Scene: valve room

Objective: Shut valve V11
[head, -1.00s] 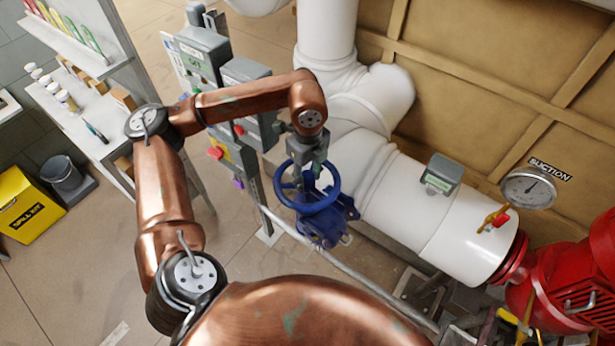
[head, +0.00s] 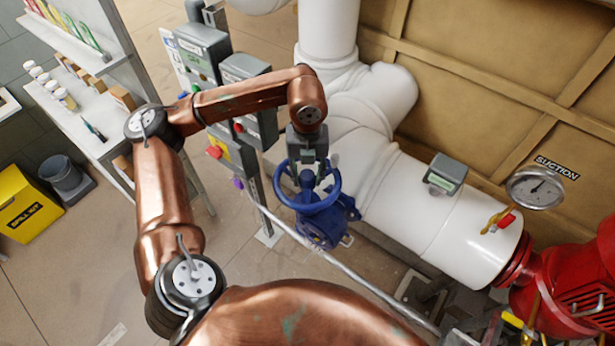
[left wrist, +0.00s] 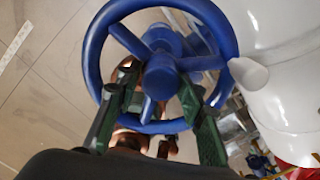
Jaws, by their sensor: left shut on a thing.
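The valve has a blue handwheel (head: 336,188) on a blue body (head: 322,232), beside the white pipe. I cannot read a V11 tag on it. My left gripper (head: 308,165) reaches down onto the wheel from above. In the left wrist view, the gripper's two green fingers (left wrist: 157,92) stand on either side of one spoke, inside and across the near part of the handwheel rim (left wrist: 90,60). The gripper is shut on the wheel. A pale knob (left wrist: 248,75) shows at the rim's right. My right gripper is not in view.
A thick white pipe (head: 400,195) runs right to a red pump (head: 570,285), with a gauge (head: 535,188) above. Grey control boxes (head: 202,50) stand behind my arm. A thin grey pipe (head: 345,268) passes below the valve. Open floor lies left, with a yellow spill kit (head: 25,203).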

